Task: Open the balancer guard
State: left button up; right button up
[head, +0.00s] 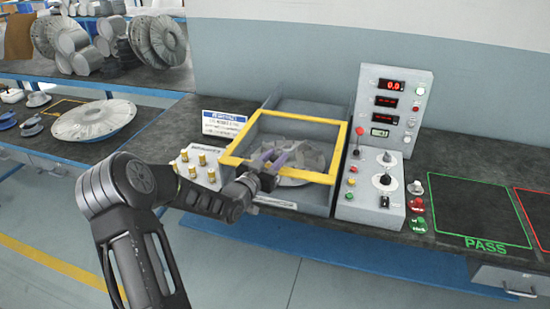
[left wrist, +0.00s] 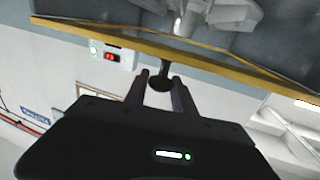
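The balancer guard is a yellow frame (head: 233,148) with a see-through middle. It lies across the top of a grey housing (head: 311,197), and appears to be down. A grey bladed rotor (head: 312,160) shows through it; part of it also shows in the left wrist view (left wrist: 233,12). My left gripper (head: 271,158) is at the guard's front edge. In the left wrist view, its two fingers (left wrist: 161,78) stand apart on either side of a dark knob-ended handle (left wrist: 164,68) below the yellow edge (left wrist: 220,72). A firm grip does not show. My right gripper is out of view.
A control box (head: 372,187) with a red-tipped lever and a display panel (head: 393,105) stands right of the housing. Left are brass-coloured weights (head: 194,171) and a sign (head: 224,124). A green PASS area (head: 478,208) is empty. Rotors crowd the left shelf.

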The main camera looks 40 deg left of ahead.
pick_arm(q)
grip_shut()
dwell(0.9)
